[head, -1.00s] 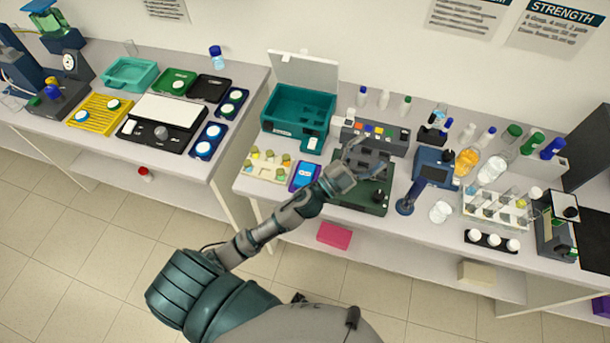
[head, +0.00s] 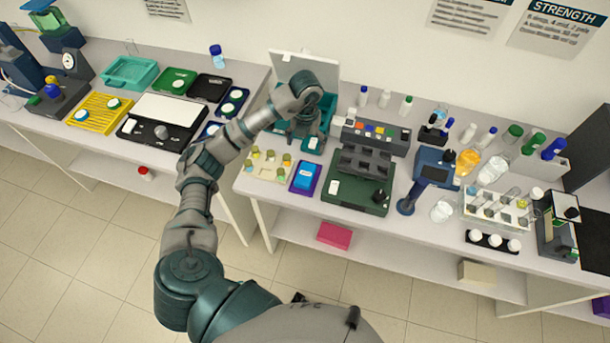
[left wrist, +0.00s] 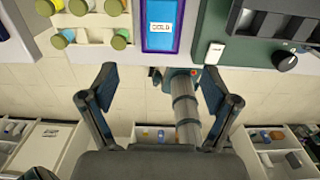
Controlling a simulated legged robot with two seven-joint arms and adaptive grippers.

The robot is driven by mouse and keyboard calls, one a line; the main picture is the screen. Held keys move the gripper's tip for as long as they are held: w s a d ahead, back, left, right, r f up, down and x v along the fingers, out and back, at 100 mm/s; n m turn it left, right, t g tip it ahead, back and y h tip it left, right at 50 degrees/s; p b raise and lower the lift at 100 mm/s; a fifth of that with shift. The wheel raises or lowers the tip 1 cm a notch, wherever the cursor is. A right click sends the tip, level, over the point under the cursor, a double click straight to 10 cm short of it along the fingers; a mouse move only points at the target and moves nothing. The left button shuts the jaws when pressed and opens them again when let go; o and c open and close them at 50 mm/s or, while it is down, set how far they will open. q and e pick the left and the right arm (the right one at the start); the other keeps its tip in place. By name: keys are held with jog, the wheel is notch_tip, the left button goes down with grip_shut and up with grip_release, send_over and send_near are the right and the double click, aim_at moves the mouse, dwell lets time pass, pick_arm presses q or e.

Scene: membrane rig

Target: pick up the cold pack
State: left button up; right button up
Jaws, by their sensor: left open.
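The cold pack (head: 307,175) is a light blue rectangular pack lying in a purple tray (head: 292,187) on the bench. In the left wrist view the pack (left wrist: 164,30) shows a "COLD" label, with the purple tray's rim (left wrist: 144,45) around it, at top centre. My left gripper (head: 303,132) points down and overlaps the teal box in the head view. In the left wrist view its two fingers (left wrist: 160,88) are spread and empty, below the pack in the picture, with floor between them. My right gripper is out of view.
A rack of small vials (head: 267,166) stands just left of the pack. A green panel with a knob (head: 345,198) stands just right. The teal box with open lid (head: 275,105) is behind, partly hidden by my arm. A pink block (head: 334,235) lies on the lower shelf.

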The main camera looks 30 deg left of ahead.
pick_arm(q)
jog(key=p, duration=0.1)
send_over(306, 173)
notch_tip(306, 173, down, 10)
jog(key=shift+d+f, duration=0.1)
notch_tip(306, 173, down, 6)
jog(key=shift+r+p, duration=0.2)
jog(key=shift+p, duration=0.6)
jog(key=c, duration=1.1)
jog(key=shift+c, duration=0.2)
jog(key=shift+r, duration=0.2)
